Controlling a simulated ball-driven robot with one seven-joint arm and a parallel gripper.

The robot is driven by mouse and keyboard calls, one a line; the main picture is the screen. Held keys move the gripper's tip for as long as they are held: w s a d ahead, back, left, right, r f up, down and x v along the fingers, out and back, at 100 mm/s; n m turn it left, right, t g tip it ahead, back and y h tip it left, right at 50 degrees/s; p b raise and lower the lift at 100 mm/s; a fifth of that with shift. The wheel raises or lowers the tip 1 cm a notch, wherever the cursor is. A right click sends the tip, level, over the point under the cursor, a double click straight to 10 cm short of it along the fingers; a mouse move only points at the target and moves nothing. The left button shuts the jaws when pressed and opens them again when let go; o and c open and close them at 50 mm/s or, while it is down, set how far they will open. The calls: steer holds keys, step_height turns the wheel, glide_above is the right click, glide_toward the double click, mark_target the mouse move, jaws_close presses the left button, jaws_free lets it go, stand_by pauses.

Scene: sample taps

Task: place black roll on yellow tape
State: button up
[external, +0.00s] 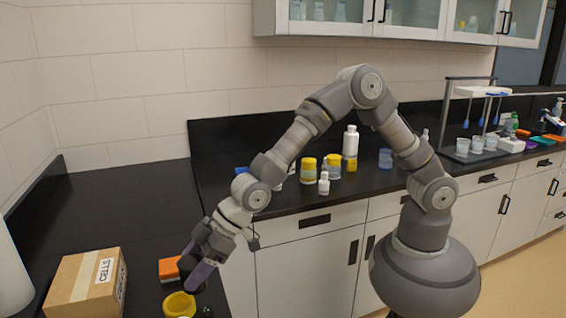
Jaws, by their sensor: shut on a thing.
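My fingers hide part of the roll.
An orange block (169,269) sits close to the left of my gripper. A cardboard box (87,284) stands further left, and a white cylinder (12,270) at the left edge. Several bottles and jars (350,146) stand on the back counter. The left counter's far part is clear.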

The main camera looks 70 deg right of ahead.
steer(key=shift+w+b+x, duration=0.25)
steer(key=shift+b+x, duration=0.35)
steer(key=shift+x, duration=0.85)
steer(key=shift+w+b+x, duration=0.2)
steer(key=shift+b+x, duration=0.35)
steer(key=shift+x, duration=0.9)
steer(key=shift+d+r, duration=0.1)
steer(key=shift+r, duration=0.05)
steer(key=o, duration=1.1)
steer(key=shift+f, duration=0.25)
steer(key=shift+r, duration=0.15)
